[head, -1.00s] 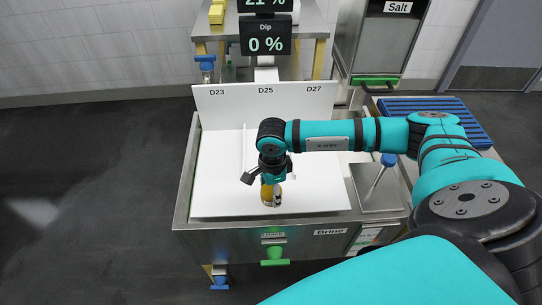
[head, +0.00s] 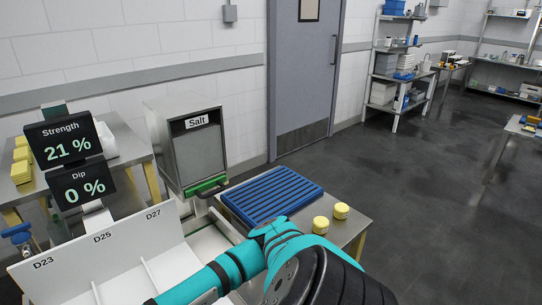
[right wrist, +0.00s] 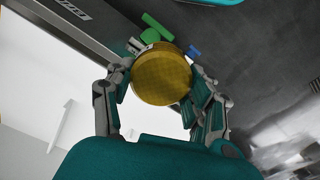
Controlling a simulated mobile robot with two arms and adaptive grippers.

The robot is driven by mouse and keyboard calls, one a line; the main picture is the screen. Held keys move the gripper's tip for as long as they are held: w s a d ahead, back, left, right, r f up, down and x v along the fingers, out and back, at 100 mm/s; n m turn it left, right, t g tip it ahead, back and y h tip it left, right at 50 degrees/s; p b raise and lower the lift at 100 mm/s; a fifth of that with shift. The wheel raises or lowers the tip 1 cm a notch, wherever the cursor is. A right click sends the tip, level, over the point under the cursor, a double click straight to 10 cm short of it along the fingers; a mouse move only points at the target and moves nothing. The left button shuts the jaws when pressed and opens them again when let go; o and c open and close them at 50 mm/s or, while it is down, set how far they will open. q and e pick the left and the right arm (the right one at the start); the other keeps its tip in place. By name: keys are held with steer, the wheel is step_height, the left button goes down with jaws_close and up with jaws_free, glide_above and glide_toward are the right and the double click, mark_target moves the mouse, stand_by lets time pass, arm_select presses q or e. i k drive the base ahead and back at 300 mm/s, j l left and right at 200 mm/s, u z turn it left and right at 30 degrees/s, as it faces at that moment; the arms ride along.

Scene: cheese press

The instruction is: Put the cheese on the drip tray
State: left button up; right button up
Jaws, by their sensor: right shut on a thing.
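A round yellow cheese (right wrist: 160,78) is held between the fingers of my right gripper (right wrist: 158,88) in the right wrist view. The gripper is shut on its sides, above the edge of the white-lined brine tank. The blue slatted drip tray (head: 272,196) lies on a metal table in the middle of the head view, and no cheese lies on it. My right arm reaches in front of it at the bottom; the right gripper and held cheese are out of the head view. My left gripper is in neither current view.
Two small yellow cheeses (head: 320,225) stand on the table right of the drip tray. A salt cabinet (head: 196,150) stands behind left. The white tank (head: 130,262) has dividers and labels D23, D25, D27. Several yellow blocks (head: 22,165) lie on the left table.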

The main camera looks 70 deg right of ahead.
mark_target(273, 191)
steer(key=k+l, duration=0.1)
steer(key=l, duration=0.45)
steer(key=k+l, duration=0.1)
steer(key=l, duration=0.45)
steer(key=k+l, duration=0.1)
steer(key=l, duration=1)
steer(key=k+l, duration=0.15)
steer(key=l, duration=0.4)
steer(key=k+l, duration=0.1)
steer(key=l, duration=0.45)
